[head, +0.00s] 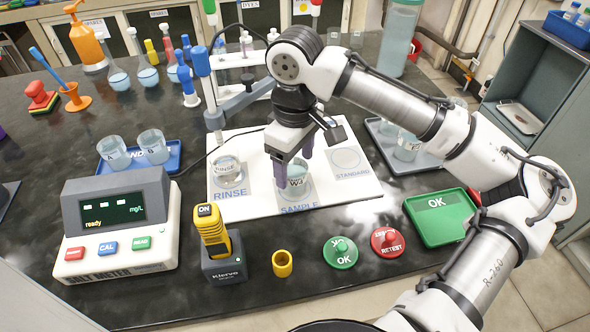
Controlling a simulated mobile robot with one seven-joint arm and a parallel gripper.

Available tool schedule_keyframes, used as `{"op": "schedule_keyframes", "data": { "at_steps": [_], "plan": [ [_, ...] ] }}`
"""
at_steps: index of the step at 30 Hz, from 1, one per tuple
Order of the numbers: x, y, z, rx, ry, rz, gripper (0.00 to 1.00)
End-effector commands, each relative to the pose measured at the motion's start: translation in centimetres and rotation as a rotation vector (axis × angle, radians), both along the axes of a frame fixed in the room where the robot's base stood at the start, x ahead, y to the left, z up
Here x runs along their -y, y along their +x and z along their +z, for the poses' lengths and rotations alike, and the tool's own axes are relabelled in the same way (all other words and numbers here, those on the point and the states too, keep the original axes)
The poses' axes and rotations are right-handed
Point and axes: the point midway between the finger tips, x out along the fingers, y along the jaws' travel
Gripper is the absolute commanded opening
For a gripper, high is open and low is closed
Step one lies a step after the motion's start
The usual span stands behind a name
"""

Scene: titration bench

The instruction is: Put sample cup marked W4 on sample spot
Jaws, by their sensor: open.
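A clear cup (297,190) with a dark-lettered label and bluish liquid stands upright at the spot labelled SAMPLE (299,209) on the white board. Its label is partly hidden and looks tilted; it may read W4, but I cannot be sure. My gripper (294,168) points down over this cup, its purple fingers apart at the rim, one at the left side and one farther back at the right. I cannot tell whether the fingers touch the cup.
The RINSE spot on the white board (238,206) holds another cup (227,170); the STANDARD spot (346,157) is empty. A meter (117,222), a yellow handheld device (212,233) and green and red buttons stand in front. Cups stand on a blue tray (170,162) at left. A green OK tray (437,217) is right.

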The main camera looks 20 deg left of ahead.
Motion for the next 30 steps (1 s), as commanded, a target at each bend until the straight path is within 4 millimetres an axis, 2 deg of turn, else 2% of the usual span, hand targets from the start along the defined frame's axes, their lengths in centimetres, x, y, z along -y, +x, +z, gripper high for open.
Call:
{"op": "schedule_keyframes", "data": {
  "at_steps": [6,12,18,30],
  "plan": [
    [-0.1,0.0,4.9,0.002,0.002,0.001,0.70],
    [0.0,0.0,7.9,0.002,0.000,-0.001,0.70],
    [0.0,0.0,8.9,0.000,-0.001,0.000,0.70],
    [0.0,0.0,8.9,0.000,-0.001,0.000,0.70]
  ]
}}
